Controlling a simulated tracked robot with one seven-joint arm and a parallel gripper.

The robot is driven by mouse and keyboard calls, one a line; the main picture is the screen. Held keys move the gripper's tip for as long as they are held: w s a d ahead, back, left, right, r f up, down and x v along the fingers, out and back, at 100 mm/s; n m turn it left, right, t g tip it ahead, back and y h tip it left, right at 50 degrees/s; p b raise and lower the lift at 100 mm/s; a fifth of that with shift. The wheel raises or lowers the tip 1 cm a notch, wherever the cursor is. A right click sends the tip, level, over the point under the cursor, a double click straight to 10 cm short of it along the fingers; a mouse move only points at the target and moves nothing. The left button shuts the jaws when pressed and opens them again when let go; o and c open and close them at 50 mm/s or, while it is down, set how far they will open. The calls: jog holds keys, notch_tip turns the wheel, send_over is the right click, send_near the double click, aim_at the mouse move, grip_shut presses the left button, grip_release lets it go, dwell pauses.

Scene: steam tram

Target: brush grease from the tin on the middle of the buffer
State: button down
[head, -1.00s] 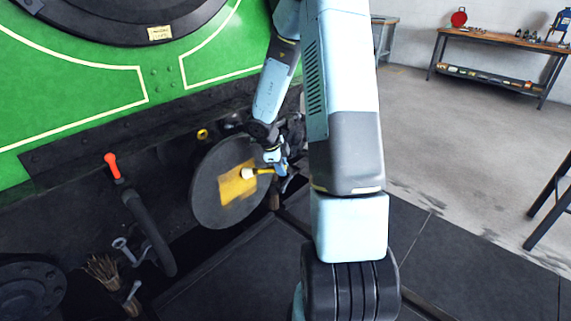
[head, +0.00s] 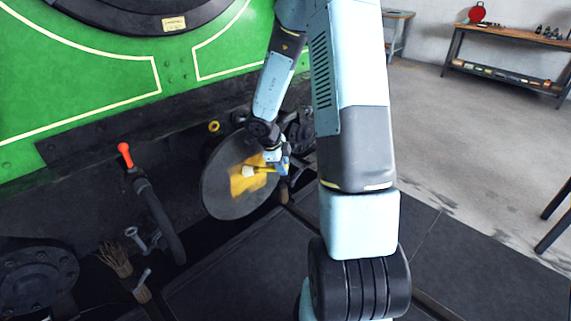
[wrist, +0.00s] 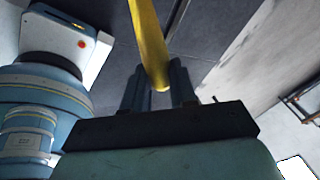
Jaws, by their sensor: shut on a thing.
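The buffer (head: 222,198) is a round dark disc on the front of the green tram. A yellow patch of grease (head: 238,183) covers its middle. My gripper (head: 283,165) is at the disc's right side, shut on the yellow handle of a brush (head: 258,170). The brush's pale head is at the yellow patch; whether it touches cannot be told. In the wrist view the yellow handle of the brush (wrist: 150,45) stands between the two dark fingers of my gripper (wrist: 160,88), and its head is out of view. I cannot make out the tin in either view.
A hose with a red-orange handle (head: 125,155) hangs left of the buffer. A bristly bundle (head: 115,258) and a large dark flange (head: 38,283) are at lower left. A workbench (head: 510,45) stands far right, with open floor before it.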

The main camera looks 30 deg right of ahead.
jog(key=s+a, duration=0.2)
jog(key=a, duration=0.4)
dwell(0.6)
jog(key=shift+s+d, duration=0.1)
jog(key=shift+s+d, duration=0.3)
jog(key=shift+s, duration=0.65)
jog(key=shift+s+d, duration=0.35)
jog(key=shift+s, duration=0.55)
jog(key=shift+s+d, duration=0.3)
jog(key=shift+s, duration=0.65)
jog(key=s, duration=0.1)
jog(key=s+d, duration=0.1)
jog(key=shift+s, duration=0.4)
jog(key=shift+a, duration=0.1)
